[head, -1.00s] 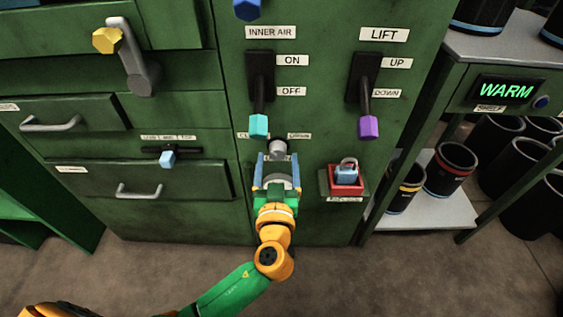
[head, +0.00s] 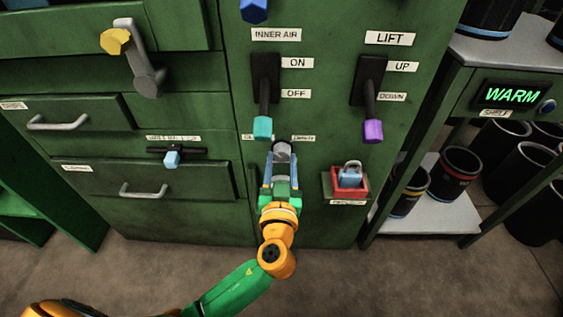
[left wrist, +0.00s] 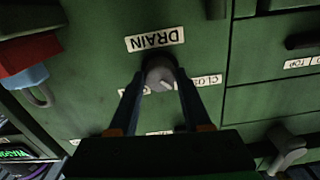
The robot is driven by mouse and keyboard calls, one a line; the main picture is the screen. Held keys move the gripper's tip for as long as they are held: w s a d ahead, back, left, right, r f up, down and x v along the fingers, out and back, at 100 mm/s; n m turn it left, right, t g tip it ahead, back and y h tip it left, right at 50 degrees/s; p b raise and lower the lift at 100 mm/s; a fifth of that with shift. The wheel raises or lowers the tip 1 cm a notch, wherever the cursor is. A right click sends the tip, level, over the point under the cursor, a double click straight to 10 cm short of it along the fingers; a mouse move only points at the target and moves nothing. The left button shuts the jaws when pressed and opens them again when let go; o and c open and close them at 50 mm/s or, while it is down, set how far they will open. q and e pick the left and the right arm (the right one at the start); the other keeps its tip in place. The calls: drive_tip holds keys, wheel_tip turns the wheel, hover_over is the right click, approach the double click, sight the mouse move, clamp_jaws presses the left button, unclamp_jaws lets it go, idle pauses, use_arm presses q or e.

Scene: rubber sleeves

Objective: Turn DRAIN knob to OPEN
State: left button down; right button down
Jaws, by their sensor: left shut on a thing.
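The DRAIN knob (head: 281,152) is a small grey round knob on the green cabinet front, below the cyan-tipped lever. It also shows in the left wrist view (left wrist: 158,77), where the picture is upside down. My left gripper (head: 281,162) is shut on the knob, one finger on each side. The DRAIN label (left wrist: 154,39) is readable in the left wrist view. A label starting with CLO (left wrist: 199,81) is beside the knob there; the label on its other side is mostly hidden by a finger. A light mark on the knob's face points toward the lower right there.
Above the knob hang the cyan-tipped INNER AIR lever (head: 263,126) and the purple-tipped LIFT lever (head: 373,130). A red box with a blue padlock (head: 349,179) sticks out to the right. A shelf with dark cylinders (head: 454,172) stands farther right. Drawers (head: 140,190) are at left.

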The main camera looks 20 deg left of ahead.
use_arm(q)
drive_tip(key=shift+m, duration=1.2)
drive_tip(key=m+p, duration=0.1)
drive_tip(key=m, duration=0.1)
drive_tip(key=shift+m, duration=0.3)
drive_tip(key=m+p, duration=0.1)
drive_tip(key=m, duration=0.2)
drive_tip(key=shift+r+m, duration=0.15)
drive_tip(key=shift+m, duration=0.25)
drive_tip(key=m, duration=0.2)
drive_tip(key=shift+m+p, duration=0.3)
drive_tip(key=shift+p, duration=0.1)
drive_tip(key=m+p, duration=0.1)
drive_tip(key=m, duration=0.2)
drive_tip(key=shift+m, duration=0.4)
drive_tip(key=shift+m+p, duration=0.4)
drive_tip(key=shift+m, duration=0.4)
use_arm(e)
drive_tip(key=s+d+f, duration=0.2)
drive_tip(key=s+f, duration=0.2)
drive_tip(key=s, duration=0.1)
drive_tip(key=shift+s+f+g, duration=0.2)
drive_tip(key=shift+g, duration=0.1)
drive_tip(key=shift+d, duration=0.1)
use_arm(q)
drive_tip(key=shift+a, duration=0.1)
use_arm(e)
drive_tip(key=shift+s, duration=0.15)
